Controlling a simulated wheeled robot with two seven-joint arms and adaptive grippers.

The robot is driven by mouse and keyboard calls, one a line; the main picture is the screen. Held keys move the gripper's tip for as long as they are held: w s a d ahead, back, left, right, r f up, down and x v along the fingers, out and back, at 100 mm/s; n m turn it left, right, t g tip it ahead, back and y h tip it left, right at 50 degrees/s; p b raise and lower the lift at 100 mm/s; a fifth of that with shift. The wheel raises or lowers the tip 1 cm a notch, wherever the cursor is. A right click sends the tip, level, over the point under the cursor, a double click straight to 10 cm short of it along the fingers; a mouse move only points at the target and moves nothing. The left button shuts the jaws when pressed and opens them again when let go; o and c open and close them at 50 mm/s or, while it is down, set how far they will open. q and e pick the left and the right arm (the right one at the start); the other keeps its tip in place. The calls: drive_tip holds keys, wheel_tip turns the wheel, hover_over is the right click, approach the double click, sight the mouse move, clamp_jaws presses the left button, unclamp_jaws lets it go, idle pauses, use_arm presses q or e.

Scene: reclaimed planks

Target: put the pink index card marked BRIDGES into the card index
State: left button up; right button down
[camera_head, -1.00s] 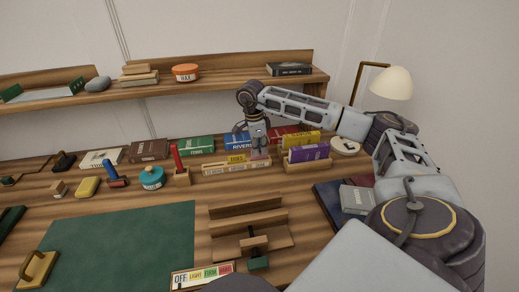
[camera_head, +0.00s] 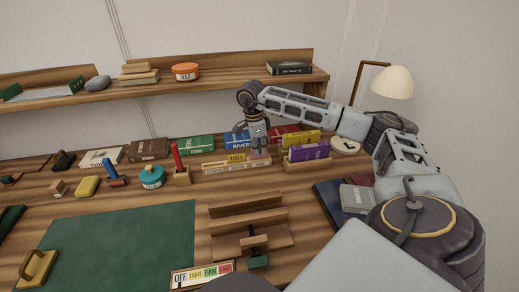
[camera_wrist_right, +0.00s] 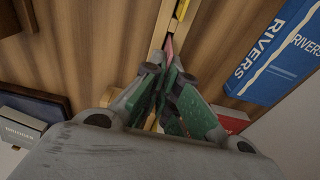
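The card index (camera_head: 225,170) is a low, pale wooden tray with a labelled front strip, near the middle back of the desk. A yellow card (camera_head: 236,158) stands in it. My right gripper (camera_head: 259,153) points down over the tray's right part. It appears shut on the pink card (camera_head: 260,157), whose lower part is at the tray. In the right wrist view the pink card (camera_wrist_right: 170,47) shows as a thin edge at the close-set fingertips (camera_wrist_right: 170,68), in line with the tray. Its marking is not readable. My left gripper is not in view.
A blue RIVERS book (camera_head: 238,141) stands behind the tray, with red and yellow books to the right. A purple book (camera_head: 309,151) in a wooden holder is close to the right. A grey book (camera_head: 354,199) lies front right.

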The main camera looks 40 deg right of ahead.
drive_tip(key=shift+f, duration=0.75)
idle(0.9)
drive_tip(key=c, duration=1.6)
unclamp_jaws()
drive_tip(key=shift+o, duration=0.2)
wheel_tip(320, 180, up, 12)
drive_tip(key=a, duration=0.1)
drive_tip(key=shift+w+a, duration=0.15)
drive_tip(key=shift+w, duration=0.2)
drive_tip(key=shift+f, duration=0.1)
